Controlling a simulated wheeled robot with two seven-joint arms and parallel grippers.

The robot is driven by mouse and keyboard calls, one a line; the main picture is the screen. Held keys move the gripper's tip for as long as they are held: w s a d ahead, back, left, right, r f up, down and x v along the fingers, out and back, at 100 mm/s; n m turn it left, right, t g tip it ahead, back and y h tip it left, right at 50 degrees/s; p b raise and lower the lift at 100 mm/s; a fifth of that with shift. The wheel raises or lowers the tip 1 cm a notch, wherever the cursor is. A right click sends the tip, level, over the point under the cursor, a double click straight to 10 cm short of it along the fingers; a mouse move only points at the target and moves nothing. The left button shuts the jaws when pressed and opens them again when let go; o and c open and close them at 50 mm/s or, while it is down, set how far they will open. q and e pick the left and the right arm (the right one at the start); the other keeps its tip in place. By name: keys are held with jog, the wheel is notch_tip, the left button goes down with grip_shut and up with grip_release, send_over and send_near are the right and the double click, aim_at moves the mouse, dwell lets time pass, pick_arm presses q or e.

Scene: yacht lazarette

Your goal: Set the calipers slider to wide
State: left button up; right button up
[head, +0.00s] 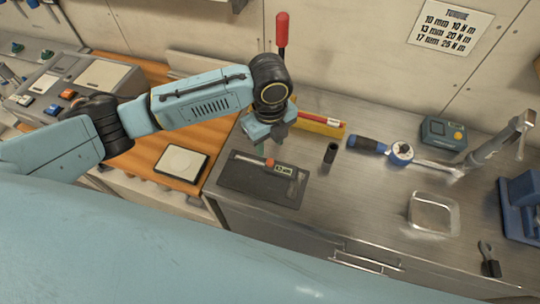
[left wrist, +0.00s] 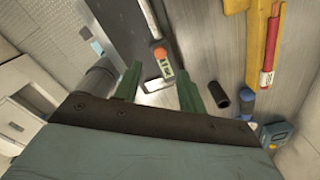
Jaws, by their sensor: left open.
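The calipers (head: 265,165) lie on a dark mat (head: 238,187) on the metal worktop. They have an orange-red part and a small display reading that is too small to read surely. In the left wrist view the calipers' display (left wrist: 165,66) sits just beyond my green fingers. My left gripper (head: 264,149) is above the far edge of the mat, pointing down, near the calipers. In the left wrist view its two fingers (left wrist: 160,88) are spread apart, with nothing held between them. The calipers' jaws and slider position are not clear. My right gripper is not in view.
A black socket (head: 330,153), a yellow holder (head: 325,127) and a blue-handled torque wrench (head: 367,144) are right of the mat. A red-handled tool (head: 282,30) rises behind my gripper.

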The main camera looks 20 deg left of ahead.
aim_at(270, 160)
pick_arm(q)
notch_tip(270, 160, down, 7)
jog(key=shift+f, duration=0.2)
grip_shut()
dwell(0.3)
